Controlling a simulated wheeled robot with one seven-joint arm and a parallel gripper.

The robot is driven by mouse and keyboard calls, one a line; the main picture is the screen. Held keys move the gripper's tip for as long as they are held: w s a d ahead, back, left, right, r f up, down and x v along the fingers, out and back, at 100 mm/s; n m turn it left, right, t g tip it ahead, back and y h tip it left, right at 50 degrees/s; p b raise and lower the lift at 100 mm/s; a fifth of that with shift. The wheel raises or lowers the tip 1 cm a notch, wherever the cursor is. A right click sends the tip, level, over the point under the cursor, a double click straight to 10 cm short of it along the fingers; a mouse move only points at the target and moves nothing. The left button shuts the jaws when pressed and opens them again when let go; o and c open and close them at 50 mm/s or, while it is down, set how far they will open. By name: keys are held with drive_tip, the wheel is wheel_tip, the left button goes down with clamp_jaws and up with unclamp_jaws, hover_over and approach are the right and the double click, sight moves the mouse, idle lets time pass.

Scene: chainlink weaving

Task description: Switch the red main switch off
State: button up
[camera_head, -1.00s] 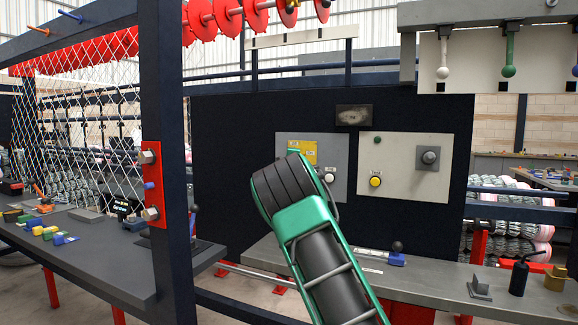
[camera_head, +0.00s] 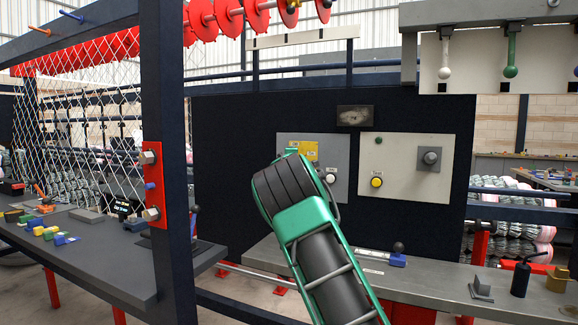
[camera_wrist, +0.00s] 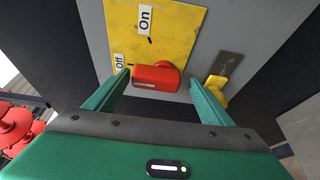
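The red main switch (camera_wrist: 156,77) is a red handle on a yellow plate (camera_wrist: 175,35) in the wrist view. The plate has an "On" label (camera_wrist: 145,19) at the top and an "Off" label (camera_wrist: 119,62) at the left. The handle lies roughly crosswise, level with the "Off" side. My gripper (camera_wrist: 159,82) is open, with one green finger on each side of the handle. Whether either finger touches it I cannot tell. In the head view, my arm hides the switch; part of the yellow plate (camera_head: 308,150) shows above it.
A yellow part (camera_wrist: 217,85) sits just right of the right finger. In the head view, a white panel (camera_head: 400,150) with a yellow button (camera_head: 376,182) and a grey knob (camera_head: 430,158) is to the right. A workbench (camera_head: 440,282) runs below. A blue post (camera_head: 165,120) stands left.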

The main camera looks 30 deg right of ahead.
drive_tip(key=shift+s+r, duration=0.1)
drive_tip(key=shift+r, duration=0.05)
drive_tip(key=v, duration=1)
drive_tip(key=shift+s+a, duration=0.2)
idle(0.3)
